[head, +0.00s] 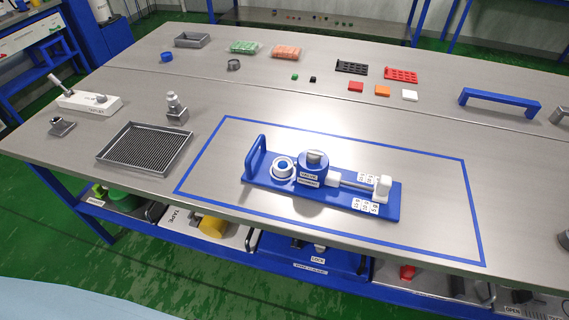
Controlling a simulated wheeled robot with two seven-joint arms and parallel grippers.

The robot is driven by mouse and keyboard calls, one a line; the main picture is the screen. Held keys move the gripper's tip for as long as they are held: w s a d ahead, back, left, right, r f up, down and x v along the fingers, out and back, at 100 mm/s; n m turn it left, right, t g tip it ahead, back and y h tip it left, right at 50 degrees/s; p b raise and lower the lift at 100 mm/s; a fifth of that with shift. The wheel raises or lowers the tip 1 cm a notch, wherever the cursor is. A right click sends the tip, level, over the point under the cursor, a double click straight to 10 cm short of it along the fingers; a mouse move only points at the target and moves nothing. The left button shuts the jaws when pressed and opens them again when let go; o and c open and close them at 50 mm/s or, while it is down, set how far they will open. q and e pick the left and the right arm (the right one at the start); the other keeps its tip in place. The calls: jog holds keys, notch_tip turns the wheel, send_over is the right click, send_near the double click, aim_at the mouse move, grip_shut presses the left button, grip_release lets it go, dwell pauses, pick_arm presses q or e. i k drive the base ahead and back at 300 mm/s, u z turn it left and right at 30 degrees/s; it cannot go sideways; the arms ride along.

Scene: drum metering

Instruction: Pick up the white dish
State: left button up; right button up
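A small round white piece with a darker centre, which looks like the white dish (282,167), sits on the blue base of the metering device (391,208). It is between the device's raised blue handle at the left end and the blue drum (312,172) with a grey knob on top. A white rod and a white end block lie to the right of the drum. The dish is small in the head view, so I cannot tell what is inside it. Neither of my grippers is in view.
A blue outline (216,126) marks the table around the device, with bare metal inside. A dark mesh tray (147,148), a metal fitting (176,108) and a white box (90,101) stand to the left. Small coloured blocks, racks and a blue handle (499,99) are farther back.

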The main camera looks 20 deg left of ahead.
aim_at(282, 166)
jog(key=z, duration=0.35)
jog(key=i, duration=0.15)
jog(key=u, duration=1.05)
